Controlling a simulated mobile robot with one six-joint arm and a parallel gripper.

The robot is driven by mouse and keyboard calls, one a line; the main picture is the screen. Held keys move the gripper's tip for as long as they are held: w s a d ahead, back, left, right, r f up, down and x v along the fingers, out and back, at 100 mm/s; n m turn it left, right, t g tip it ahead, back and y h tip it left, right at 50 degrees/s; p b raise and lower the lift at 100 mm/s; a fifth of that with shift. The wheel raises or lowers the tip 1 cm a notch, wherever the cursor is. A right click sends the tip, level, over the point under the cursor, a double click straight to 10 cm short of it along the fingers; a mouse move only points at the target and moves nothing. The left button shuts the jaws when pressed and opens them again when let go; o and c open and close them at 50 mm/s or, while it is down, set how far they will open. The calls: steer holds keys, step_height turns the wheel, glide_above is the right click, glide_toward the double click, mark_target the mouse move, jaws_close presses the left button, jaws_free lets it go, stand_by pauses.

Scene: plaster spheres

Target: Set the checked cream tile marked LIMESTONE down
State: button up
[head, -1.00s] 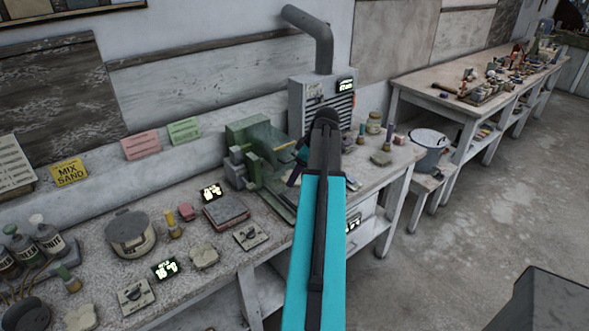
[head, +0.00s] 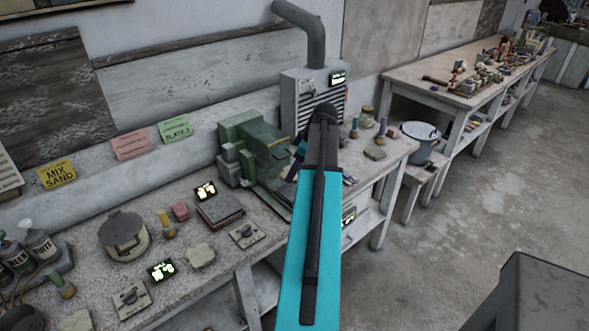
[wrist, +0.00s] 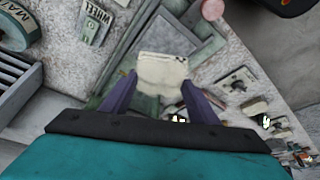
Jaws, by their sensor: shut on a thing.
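In the wrist view a cream tile (wrist: 163,78) with a small dark checked strip near its top edge is between the two purple fingers of my gripper (wrist: 158,88). The gripper is shut on it. I cannot read any lettering on the tile. A grey-green machine bed lies behind the tile, and I cannot tell the gap between them. In the head view my teal and black arm hides the tile; only a bit of the dark gripper (head: 299,152) shows beside the green machine (head: 255,145).
The speckled workbench (head: 85,240) carries a lidded pot (head: 124,236), a stack of slabs (head: 220,210), switch plates and small lit displays. A grey vented unit with a pipe (head: 305,97) stands behind my arm. A white bucket (head: 418,145) is on a stool at right.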

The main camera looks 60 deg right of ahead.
steer(key=shift+f+b, duration=1.25)
steer(key=shift+f, duration=1.3)
steer(key=shift+f+b, duration=0.4)
steer(key=shift+f, duration=0.3)
steer(key=o, duration=1.3)
steer(key=shift+r, duration=0.15)
steer(key=shift+r+p, duration=1)
steer(key=shift+r, duration=0.85)
